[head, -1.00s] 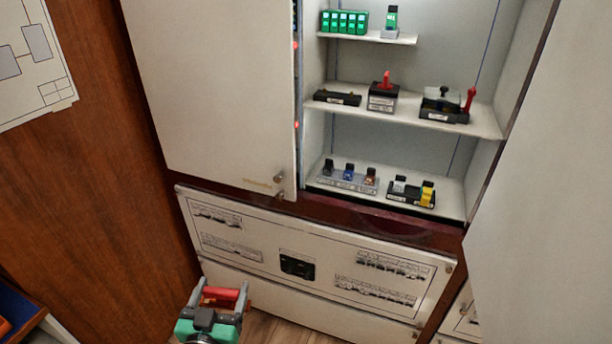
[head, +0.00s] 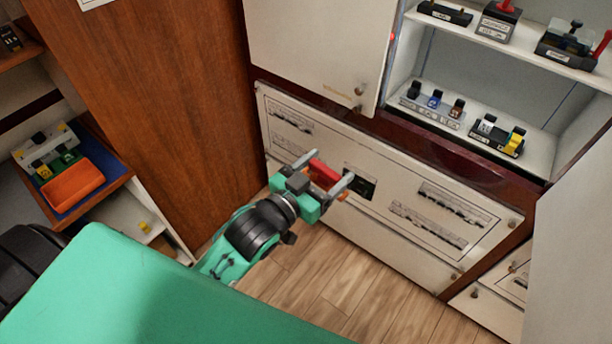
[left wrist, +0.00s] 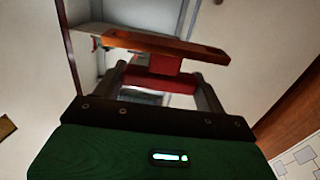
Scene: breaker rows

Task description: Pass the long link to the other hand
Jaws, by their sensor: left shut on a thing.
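The long link shows as a red piece (head: 325,173) between the fingers of my left gripper (head: 322,174) in the head view. The left wrist view shows it closer: an orange-brown bar (left wrist: 165,45) with openings near its ends, and a red middle part (left wrist: 160,82) between the two fingers. My left gripper (left wrist: 160,88) is shut on that red part and holds the link in the air, in front of the cabinet's lower panel. My right gripper is in neither view.
An open cabinet at upper right holds shelves (head: 490,62) with breakers and fuse blocks. Below is a labelled panel (head: 395,180). At left, an orange bin (head: 72,187) stands on a blue mat (head: 112,163). Wooden floor (head: 320,268) is clear beneath the panel.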

